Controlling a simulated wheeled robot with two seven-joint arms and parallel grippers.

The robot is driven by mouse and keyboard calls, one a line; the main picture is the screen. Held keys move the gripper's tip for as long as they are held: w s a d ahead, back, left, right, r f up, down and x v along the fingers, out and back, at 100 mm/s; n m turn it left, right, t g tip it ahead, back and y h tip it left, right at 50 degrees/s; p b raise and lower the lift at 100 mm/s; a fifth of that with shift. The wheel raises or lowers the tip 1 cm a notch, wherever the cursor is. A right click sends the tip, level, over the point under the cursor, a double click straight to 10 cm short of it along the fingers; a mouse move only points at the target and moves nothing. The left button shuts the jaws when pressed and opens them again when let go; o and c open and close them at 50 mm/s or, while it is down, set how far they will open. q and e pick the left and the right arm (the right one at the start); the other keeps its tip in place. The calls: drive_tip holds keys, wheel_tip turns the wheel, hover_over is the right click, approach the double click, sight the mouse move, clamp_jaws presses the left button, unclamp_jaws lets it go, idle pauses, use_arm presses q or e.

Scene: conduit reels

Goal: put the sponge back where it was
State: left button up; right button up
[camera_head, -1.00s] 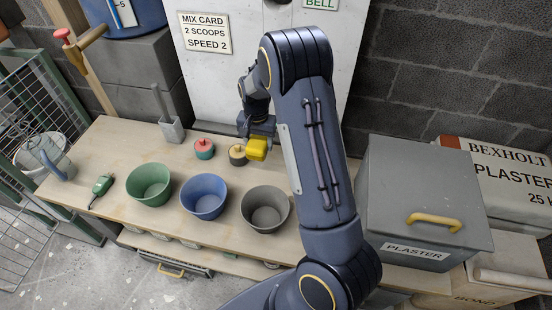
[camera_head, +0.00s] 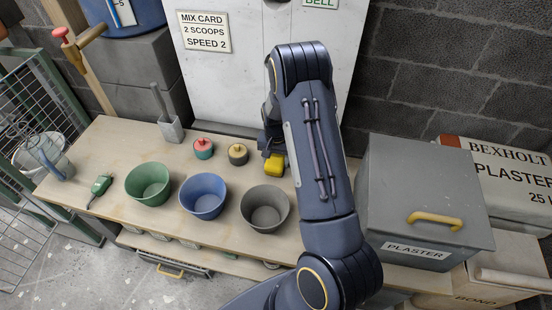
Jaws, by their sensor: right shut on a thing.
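The yellow sponge (camera_head: 275,165) is in my right gripper (camera_head: 273,153), which is shut on it. The gripper and sponge are at the back of the bench, behind the grey bucket and to the right of the dark pot with a yellow top. The gripper's fingers are mostly hidden by my arm and the sponge. I cannot tell whether the sponge touches the bench top. My left gripper is not in view.
On the bench (camera_head: 102,151) stand green (camera_head: 148,183), blue (camera_head: 203,197) and grey (camera_head: 265,209) buckets. Behind them are a red-topped pot (camera_head: 203,148) and the yellow-topped pot (camera_head: 238,154). A grey plaster bin (camera_head: 420,190) stands at right. A white panel (camera_head: 220,85) rises behind.

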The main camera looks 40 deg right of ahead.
drive_tip(key=shift+f, duration=0.15)
drive_tip(key=o, duration=0.6)
drive_tip(key=shift+f, duration=0.1)
drive_tip(key=o, duration=0.4)
drive_tip(key=shift+o, duration=0.2)
